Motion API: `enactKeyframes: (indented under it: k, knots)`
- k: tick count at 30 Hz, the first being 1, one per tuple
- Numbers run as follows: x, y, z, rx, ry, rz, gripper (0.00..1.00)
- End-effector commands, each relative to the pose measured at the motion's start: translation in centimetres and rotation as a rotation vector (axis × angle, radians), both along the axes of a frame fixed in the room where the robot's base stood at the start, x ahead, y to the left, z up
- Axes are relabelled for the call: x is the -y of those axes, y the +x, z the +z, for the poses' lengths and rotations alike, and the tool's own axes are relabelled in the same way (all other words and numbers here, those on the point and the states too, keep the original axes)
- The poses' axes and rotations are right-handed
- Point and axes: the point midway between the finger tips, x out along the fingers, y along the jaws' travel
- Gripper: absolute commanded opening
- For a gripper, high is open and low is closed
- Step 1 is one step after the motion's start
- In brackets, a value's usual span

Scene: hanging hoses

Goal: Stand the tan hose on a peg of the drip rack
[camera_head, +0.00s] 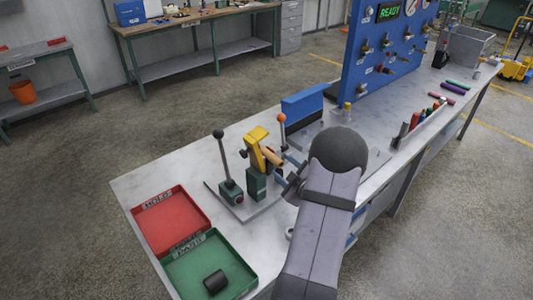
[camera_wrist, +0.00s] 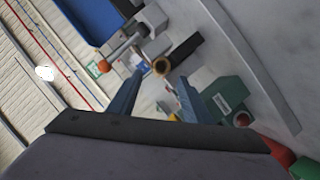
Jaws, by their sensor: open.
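The tan hose (camera_head: 271,157) sits tilted at the yellow and green bench fixture (camera_head: 258,142). In the wrist view the fingers of my gripper (camera_wrist: 161,80) stand apart on either side of the hose end. I cannot tell whether they touch it. I cannot make out the drip rack's pegs for certain; my arm hides part of the bench.
A lever with a black knob (camera_head: 219,135) and one with an orange knob (camera_head: 282,119) flank the fixture. A blue panel (camera_head: 365,75) stands behind.

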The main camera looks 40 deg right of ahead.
Motion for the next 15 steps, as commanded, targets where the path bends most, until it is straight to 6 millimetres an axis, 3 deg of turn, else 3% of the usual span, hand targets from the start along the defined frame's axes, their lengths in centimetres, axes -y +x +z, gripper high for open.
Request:
enactKeyframes:
  k: [5, 15]
  knots:
    - [0.2, 0.5, -0.2, -0.001, 0.002, 0.001, 0.45]
    - [1.2, 3.7, -1.3, -0.001, 0.001, 0.001, 0.45]
